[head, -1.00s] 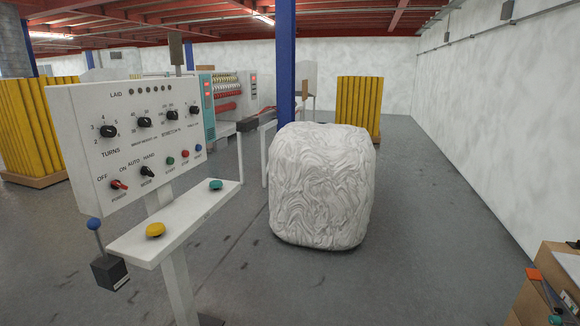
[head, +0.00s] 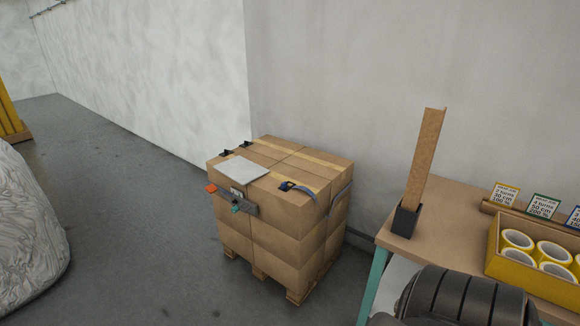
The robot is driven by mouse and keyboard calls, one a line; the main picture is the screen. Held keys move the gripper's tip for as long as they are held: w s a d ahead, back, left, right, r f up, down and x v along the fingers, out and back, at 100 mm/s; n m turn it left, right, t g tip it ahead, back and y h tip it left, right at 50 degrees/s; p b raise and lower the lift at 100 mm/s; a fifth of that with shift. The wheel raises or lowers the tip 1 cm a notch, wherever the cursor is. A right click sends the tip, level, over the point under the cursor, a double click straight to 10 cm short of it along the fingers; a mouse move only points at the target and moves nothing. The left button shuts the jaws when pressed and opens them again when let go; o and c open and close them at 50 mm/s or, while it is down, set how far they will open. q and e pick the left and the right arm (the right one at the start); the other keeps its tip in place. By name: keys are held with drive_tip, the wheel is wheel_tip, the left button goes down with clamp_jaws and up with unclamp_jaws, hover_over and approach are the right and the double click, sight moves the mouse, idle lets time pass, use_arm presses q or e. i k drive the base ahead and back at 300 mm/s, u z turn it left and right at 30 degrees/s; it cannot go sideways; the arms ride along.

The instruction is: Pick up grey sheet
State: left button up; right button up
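The grey sheet (head: 240,168) is a flat, light grey square. It lies on top of a stack of brown cardboard boxes (head: 290,215), near the stack's front left edge. Part of my own arm, dark and ribbed, shows at the bottom right, but neither gripper is in the head view. Nothing is touching the sheet from above.
The boxes stand on a wooden pallet (head: 298,296) against the wall. A strap and small dark clips lie on them. At right is a table (head: 457,203) with a yellow box (head: 500,262) of tape rolls. A wrapped white bale (head: 25,240) stands left. Floor between is clear.

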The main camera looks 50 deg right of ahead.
sight(240, 169)
drive_tip(key=z, duration=1.15)
